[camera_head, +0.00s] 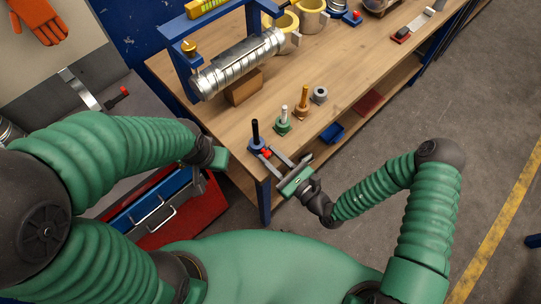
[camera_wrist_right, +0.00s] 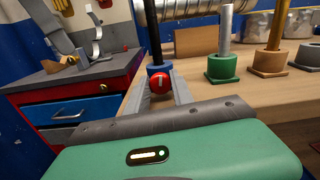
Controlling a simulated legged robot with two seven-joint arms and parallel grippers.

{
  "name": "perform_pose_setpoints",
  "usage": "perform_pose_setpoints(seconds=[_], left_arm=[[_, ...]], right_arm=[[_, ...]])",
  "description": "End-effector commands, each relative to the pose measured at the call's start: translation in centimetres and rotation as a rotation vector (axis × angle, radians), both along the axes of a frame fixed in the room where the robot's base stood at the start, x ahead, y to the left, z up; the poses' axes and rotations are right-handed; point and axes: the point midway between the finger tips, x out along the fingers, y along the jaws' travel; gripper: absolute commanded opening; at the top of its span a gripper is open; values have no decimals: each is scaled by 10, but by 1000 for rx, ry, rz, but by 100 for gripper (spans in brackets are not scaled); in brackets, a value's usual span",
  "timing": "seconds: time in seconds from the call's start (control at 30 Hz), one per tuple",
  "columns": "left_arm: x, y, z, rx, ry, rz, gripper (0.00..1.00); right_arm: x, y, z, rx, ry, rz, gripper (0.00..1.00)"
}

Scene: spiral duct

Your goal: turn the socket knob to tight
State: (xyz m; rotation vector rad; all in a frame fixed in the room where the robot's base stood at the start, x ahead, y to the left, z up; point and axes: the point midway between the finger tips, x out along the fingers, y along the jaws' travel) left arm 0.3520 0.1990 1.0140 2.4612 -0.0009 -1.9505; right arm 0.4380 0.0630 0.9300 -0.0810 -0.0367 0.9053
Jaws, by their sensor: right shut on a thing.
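The socket knob (camera_head: 267,153) is a small red ball on the side of a blue round socket (camera_head: 257,145) at the bench's near corner. A black rod (camera_head: 255,130) stands upright in the socket. In the right wrist view the knob (camera_wrist_right: 160,82) shows a pale line on its face, roughly upright. My right gripper (camera_head: 271,155) is shut on the knob, with one finger on each side of it. My left gripper (camera_head: 220,158) is near the bench's left edge, apart from the socket; its fingers are hidden.
A green socket with a grey rod (camera_head: 283,122), a brown one (camera_head: 303,103) and a grey ring (camera_head: 320,95) stand in a row behind. A silver spiral duct (camera_head: 240,63) lies in a blue frame above a brown block (camera_head: 243,87). A drawer cabinet (camera_head: 150,205) stands at left.

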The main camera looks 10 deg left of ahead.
Motion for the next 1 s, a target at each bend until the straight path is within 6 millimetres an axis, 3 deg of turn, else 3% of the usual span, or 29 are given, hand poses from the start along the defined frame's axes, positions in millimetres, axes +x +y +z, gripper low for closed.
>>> perform_pose_setpoints(seconds=[0.43,1.0], left_arm=[[0,0,7,0,0,0,0],[0,0,38,0,0,0,0]], right_arm=[[-1,1,2,35,43,2,0],[2,-1,3,277,348,-2,0]])
